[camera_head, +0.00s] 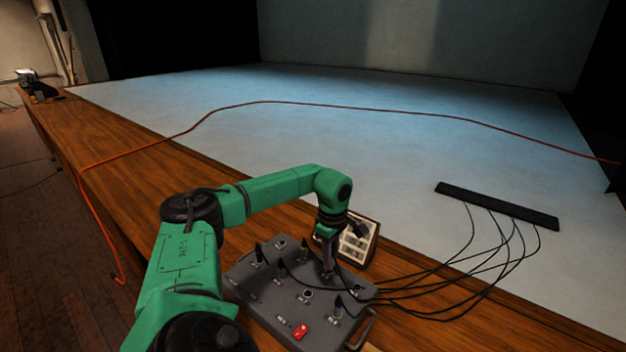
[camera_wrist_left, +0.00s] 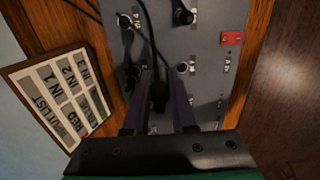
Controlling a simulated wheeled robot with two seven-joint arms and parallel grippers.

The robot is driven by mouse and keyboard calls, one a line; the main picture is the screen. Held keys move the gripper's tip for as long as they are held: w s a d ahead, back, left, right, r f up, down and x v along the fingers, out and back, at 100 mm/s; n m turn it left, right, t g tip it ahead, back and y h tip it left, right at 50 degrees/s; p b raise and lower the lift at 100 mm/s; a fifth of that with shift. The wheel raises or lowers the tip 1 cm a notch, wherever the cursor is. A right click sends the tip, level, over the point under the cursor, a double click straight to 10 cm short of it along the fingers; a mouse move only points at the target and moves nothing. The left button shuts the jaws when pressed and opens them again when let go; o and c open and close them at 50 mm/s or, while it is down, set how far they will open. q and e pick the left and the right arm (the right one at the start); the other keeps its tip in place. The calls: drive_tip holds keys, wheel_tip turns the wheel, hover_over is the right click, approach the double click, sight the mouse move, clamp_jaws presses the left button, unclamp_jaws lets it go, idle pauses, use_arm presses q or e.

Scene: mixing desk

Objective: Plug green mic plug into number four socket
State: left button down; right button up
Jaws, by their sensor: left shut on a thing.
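The grey mixing box (camera_head: 262,300) stands on the wooden stage edge, with round sockets and several dark plugs standing in its top. My left gripper (camera_head: 328,268) points down over the right rear part of the box. In the left wrist view its fingers (camera_wrist_left: 159,108) are shut on a dark plug (camera_wrist_left: 159,92) with a cable running up from it. A greenish tint shows on the plug. An open-looking socket (camera_wrist_left: 182,68) lies just beside it. The plug's tip and whether it sits in a socket are hidden. My right gripper is in neither view.
A framed label card (camera_head: 358,243) stands behind the box. A red switch (camera_head: 300,331) is on the box's front part. Black cables run right to a black strip (camera_head: 497,206) on the pale stage floor. An orange cable (camera_head: 350,106) crosses the stage.

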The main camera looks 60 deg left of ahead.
use_arm(q)
drive_tip(key=w+d+r+p, duration=0.1)
drive_tip(key=w+d+r, duration=0.1)
drive_tip(key=w+d, duration=0.35)
drive_tip(key=f+b, duration=0.1)
drive_tip(key=f, duration=0.1)
drive_tip(key=w+a+f+b, duration=0.1)
drive_tip(key=f+b, duration=0.1)
drive_tip(key=f, duration=0.1)
drive_tip(key=w+f+b, duration=0.1)
drive_tip(key=f+b, duration=0.1)
drive_tip(key=f, duration=0.1)
drive_tip(key=shift+a+f, duration=0.25)
drive_tip(key=shift+a, duration=0.1)
drive_tip(key=shift+f+b, duration=0.4)
drive_tip(key=shift+f, duration=0.15)
drive_tip(key=shift+r, duration=0.1)
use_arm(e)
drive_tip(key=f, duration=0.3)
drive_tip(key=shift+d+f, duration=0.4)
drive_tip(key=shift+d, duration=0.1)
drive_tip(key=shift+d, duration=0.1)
use_arm(q)
drive_tip(key=shift+f, duration=0.2)
drive_tip(key=shift+f+b, duration=0.5)
drive_tip(key=shift+f, duration=0.2)
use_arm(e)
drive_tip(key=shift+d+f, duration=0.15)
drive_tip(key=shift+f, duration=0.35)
